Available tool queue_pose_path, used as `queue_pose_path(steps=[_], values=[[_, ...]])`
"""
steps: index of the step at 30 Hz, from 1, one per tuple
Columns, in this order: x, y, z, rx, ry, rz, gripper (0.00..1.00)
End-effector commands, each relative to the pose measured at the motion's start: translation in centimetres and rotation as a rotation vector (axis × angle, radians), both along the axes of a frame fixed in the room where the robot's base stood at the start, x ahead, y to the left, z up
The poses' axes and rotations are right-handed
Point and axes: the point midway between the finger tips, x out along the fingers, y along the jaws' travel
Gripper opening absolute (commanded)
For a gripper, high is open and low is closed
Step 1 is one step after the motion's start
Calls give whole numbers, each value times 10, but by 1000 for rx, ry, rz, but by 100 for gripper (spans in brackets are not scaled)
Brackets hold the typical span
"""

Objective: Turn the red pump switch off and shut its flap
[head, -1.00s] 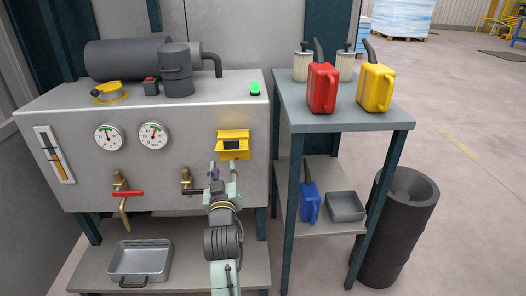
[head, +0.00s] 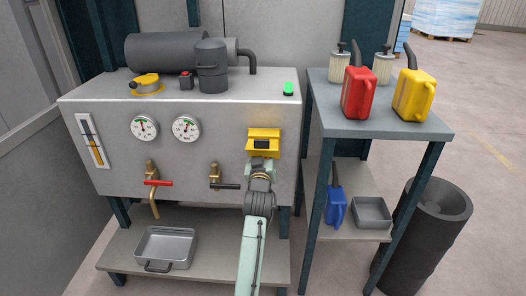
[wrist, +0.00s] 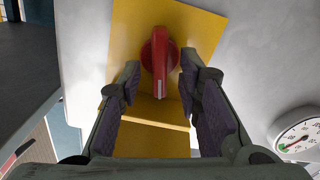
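The red pump switch (wrist: 160,62) is a rotary knob on a yellow backplate (wrist: 126,35) in the wrist view. Its white mark points down in that picture. My gripper (wrist: 159,80) is open, with one finger on each side of the knob and a gap visible on both sides. The yellow flap (wrist: 152,140) stands out from the plate below the knob in the wrist view, so it is open. In the head view, the yellow switch housing (head: 264,133) is at the right of the cabinet front, with my gripper (head: 263,166) just below; the knob is hidden there.
A black-handled valve (head: 228,186) and a red-handled valve (head: 158,183) project left of my arm. Two gauges (head: 185,128) sit above them. A side table (head: 372,128) with red and yellow cans stands close on the right. A metal tray (head: 165,246) lies on the lower shelf.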

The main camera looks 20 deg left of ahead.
Motion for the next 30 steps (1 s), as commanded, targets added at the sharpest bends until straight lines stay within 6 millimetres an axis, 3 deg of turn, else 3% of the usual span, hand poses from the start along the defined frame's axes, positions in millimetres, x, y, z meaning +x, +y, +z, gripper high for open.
queue_pose_path(steps=[7,21,30], values=[[0,0,0,0,-1,-1,31],[0,0,0,0,0,0,0],[0,0,0,0,0,0,0]])
